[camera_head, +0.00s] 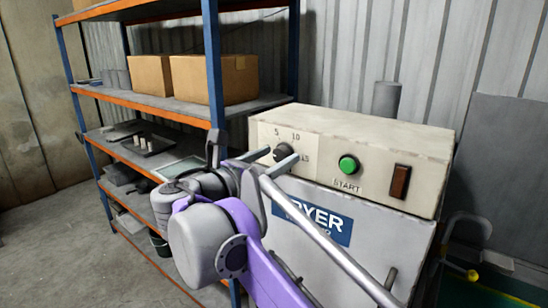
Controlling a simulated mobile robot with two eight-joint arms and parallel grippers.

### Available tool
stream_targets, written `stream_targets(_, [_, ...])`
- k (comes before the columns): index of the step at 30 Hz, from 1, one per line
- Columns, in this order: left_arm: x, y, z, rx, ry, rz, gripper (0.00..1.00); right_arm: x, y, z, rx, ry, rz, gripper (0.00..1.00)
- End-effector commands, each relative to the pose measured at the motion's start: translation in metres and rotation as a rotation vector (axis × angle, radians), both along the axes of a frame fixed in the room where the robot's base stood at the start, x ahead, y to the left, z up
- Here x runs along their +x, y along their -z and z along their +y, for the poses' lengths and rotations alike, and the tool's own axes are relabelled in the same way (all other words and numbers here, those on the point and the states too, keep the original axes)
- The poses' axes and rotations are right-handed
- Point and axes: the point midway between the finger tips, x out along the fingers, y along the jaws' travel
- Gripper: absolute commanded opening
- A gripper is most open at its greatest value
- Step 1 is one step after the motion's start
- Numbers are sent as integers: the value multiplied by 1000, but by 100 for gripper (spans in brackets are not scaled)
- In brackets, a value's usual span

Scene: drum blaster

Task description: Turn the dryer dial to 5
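The dryer (380,145) is a cream control box above a grey front with a blue label (313,219) partly hidden by my arm. Its black dial (283,152) is at the left of the panel, with the marks 5 and 10 showing above it. The other marks are partly covered, and the dial's pointer cannot be made out. My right gripper (279,157) is at the dial, its two fingers apart with one on each side of it. Whether they touch the dial cannot be told. My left gripper is not in view.
A green start button (348,165) and a dark red switch (400,182) are right of the dial. A grey cylinder (386,99) stands behind the box. Shelving (150,103) with cardboard boxes (212,80) is close on the left. Open floor (50,250) shows at lower left.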

Motion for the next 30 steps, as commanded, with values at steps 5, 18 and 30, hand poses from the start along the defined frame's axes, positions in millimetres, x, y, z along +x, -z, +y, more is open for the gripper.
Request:
stream_targets(5, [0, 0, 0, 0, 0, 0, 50, 0, 0, 0, 0, 0, 0, 45])
stream_targets(18, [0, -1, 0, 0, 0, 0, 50, 0, 0, 0, 4, 1, -3, 0])
stream_targets(30, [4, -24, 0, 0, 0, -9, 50, -1, -3, 0, 143, 1, -104, 0])
